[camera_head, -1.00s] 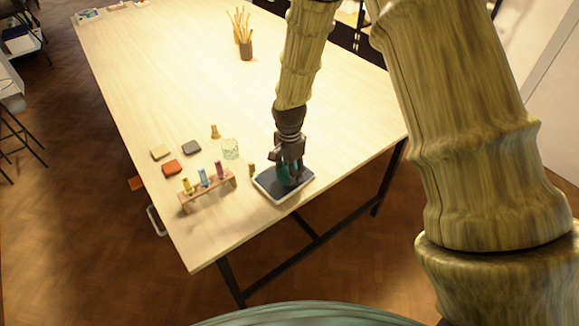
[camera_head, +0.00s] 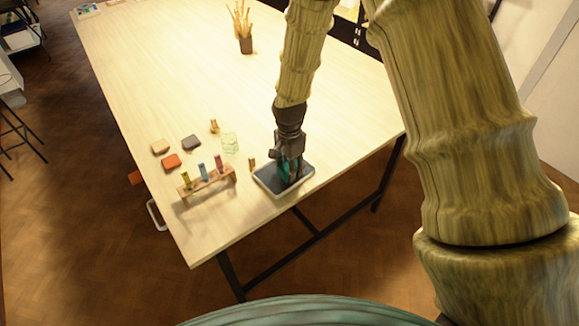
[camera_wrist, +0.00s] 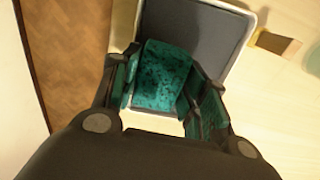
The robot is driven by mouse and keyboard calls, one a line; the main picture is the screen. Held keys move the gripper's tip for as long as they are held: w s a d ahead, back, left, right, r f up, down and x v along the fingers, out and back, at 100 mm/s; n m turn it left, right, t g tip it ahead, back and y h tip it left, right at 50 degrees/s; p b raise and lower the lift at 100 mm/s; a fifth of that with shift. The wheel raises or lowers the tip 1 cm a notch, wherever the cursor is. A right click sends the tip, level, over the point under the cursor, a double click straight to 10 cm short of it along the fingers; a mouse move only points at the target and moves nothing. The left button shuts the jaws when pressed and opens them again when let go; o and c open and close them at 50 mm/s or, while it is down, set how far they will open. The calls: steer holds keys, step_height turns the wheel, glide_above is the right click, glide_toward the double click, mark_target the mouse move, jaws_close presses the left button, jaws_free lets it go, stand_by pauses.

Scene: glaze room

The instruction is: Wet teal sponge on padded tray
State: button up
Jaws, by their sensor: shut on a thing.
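The teal sponge (camera_wrist: 161,76) is between the fingers of my gripper (camera_wrist: 165,100) in the wrist view, dark-speckled on its face. In the head view my gripper (camera_head: 288,172) points down over the padded tray, shut on the sponge (camera_head: 284,169), which is mostly hidden by the fingers. The padded tray (camera_head: 267,183) has a pale rim and a dark grey pad, and lies near the table's front edge. In the wrist view the tray (camera_wrist: 195,32) extends behind the sponge. I cannot tell whether the sponge touches the pad.
A wooden rack (camera_head: 207,184) with several coloured vials stands left of the tray. A small cork-coloured piece (camera_head: 252,164) and a clear glass (camera_head: 230,143) are close by. Orange (camera_head: 171,161), grey (camera_head: 191,142) and tan (camera_head: 160,147) blocks lie farther left. The table's right side is clear.

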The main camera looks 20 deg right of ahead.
steer(key=shift+f, duration=0.55)
stand_by(1.6)
steer(key=shift+r, duration=0.15)
steer(key=shift+r+p, duration=2.2)
steer(key=shift+r, duration=1.2)
